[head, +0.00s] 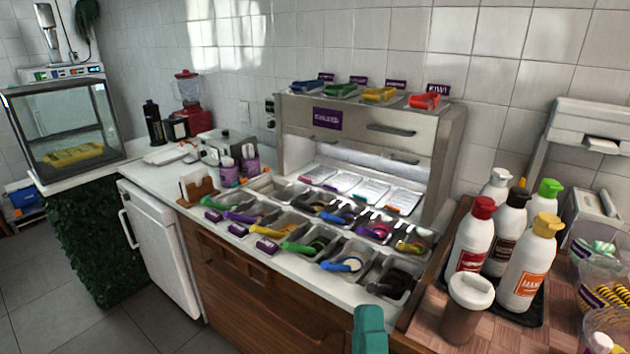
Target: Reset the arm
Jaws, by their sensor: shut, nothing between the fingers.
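A teal, blocky part rises from the bottom edge of the head view, right of centre, in front of the counter. It seems to be part of my arm. No gripper fingers can be made out, so my gripper is not visible here. The rest of the arm is out of the picture.
The white counter (359,293) holds metal topping bins with coloured scoops. Sauce bottles (528,262) and a brown cup (466,310) stand on the right. A white fridge (160,247) is at left. The tiled floor (50,325) is clear at lower left.

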